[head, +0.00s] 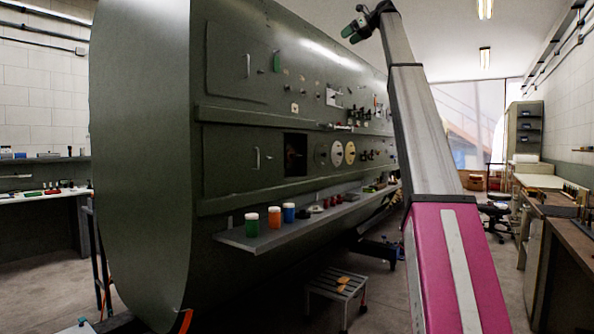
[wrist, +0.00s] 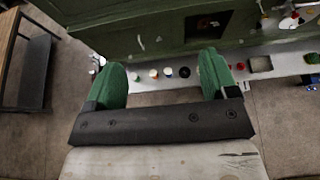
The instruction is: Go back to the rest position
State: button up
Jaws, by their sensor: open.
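My gripper (wrist: 163,82) has two green fingers spread wide apart, with nothing between them in the wrist view. In the head view my arm rises from the lower right, and my gripper (head: 355,29) shows small at its top, high in front of the fuselage. The dark green fuselage (head: 145,150) fills the left and middle of the head view. A narrow shelf (head: 262,238) runs along its side, and it also crosses the wrist view (wrist: 230,68) beyond the fingers.
A small step stool (head: 336,288) stands on the floor below. A workbench (head: 551,205) lines the right wall. Open floor lies between the fuselage and the bench.

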jog(key=w+f+n+h, duration=0.1)
jog(key=w+f+n, duration=0.15)
jog(key=f, duration=1.65)
jog(key=w+f+n+h, duration=0.1)
jog(key=w+f+n, duration=0.15)
jog(key=f, duration=1.65)
jog(key=s+a+f+n+g+h, duration=0.1)
jog(key=s+f+n+h, duration=0.15)
jog(key=f, duration=1.65)
jog(key=s+a+f+n+g+h, duration=0.15)
jog(key=s+f, duration=0.25)
jog(key=f, duration=1.4)
jog(key=s+a+f+n+g, duration=0.15)
jog(key=s+f, duration=0.35)
jog(key=f, duration=0.5)
jog(key=s+f+n, duration=0.3)
jog(key=s+f, duration=0.3)
jog(key=f, duration=0.3)
jog(key=s+f+n+g+h, duration=0.2)
jog(key=s+f+n, duration=0.4)
jog(key=s+f, duration=0.7)
jog(key=s+f+n+g+h, duration=0.1)
jog(key=s+f+n, duration=0.4)
jog(key=s+f, duration=0.9)
jog(key=s+h, duration=0.1)
jog(key=s, duration=0.6)
jog(key=shift+d+f+n+g+h, duration=0.15)
jog(key=shift+f+n+g+h, duration=0.15)
jog(key=shift+n+g, duration=0.1)
jog(key=shift+s, duration=0.1)
